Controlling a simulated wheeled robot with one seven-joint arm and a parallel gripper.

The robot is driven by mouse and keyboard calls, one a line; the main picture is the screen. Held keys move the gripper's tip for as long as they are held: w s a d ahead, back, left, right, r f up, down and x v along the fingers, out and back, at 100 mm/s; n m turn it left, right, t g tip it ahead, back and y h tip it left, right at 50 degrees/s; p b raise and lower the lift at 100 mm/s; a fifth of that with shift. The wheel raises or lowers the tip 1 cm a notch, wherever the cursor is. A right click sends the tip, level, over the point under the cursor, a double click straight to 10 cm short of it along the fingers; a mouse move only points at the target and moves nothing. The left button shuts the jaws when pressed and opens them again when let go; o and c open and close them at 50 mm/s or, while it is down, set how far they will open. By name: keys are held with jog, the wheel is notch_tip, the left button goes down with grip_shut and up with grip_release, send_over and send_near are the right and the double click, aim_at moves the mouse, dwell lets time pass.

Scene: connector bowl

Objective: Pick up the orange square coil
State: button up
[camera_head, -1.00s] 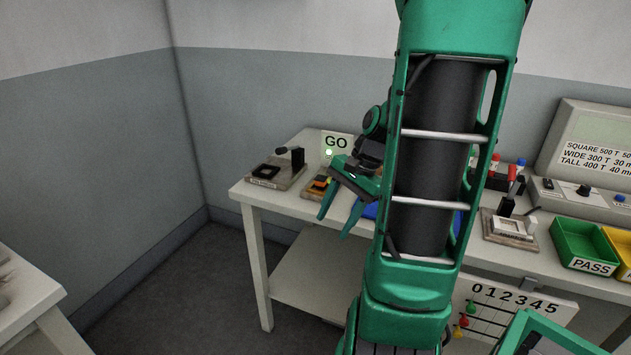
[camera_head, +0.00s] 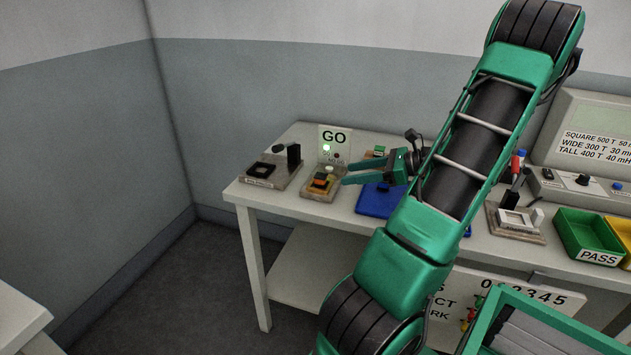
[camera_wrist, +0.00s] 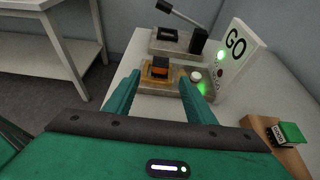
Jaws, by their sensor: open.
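The orange square coil (camera_head: 321,178) sits on a small test fixture (camera_head: 309,191) beside the GO sign, near the left end of the bench. In the wrist view the coil (camera_wrist: 160,67) has a dark top and stands on the fixture, centred between the fingers and beyond their tips. My gripper (camera_head: 346,173) is open and empty, pointing left with its fingertips just right of the coil. In the wrist view both fingers of my gripper (camera_wrist: 160,82) are spread apart, with nothing between them.
The GO sign (camera_head: 334,138) has a lit green lamp and stands close behind the fixture. Another fixture with a black block (camera_head: 293,156) is to the left. A green PASS bin (camera_head: 583,232) is far right.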

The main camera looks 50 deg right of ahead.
aim_at(325, 176)
jog(key=x, duration=0.4)
jog(key=shift+w+f, duration=0.1)
jog(key=shift+w, duration=0.05)
jog(key=shift+x, duration=2.8)
jog(key=shift+c, duration=0.6)
jog(key=c, duration=1.1)
jog(key=shift+r, duration=0.2)
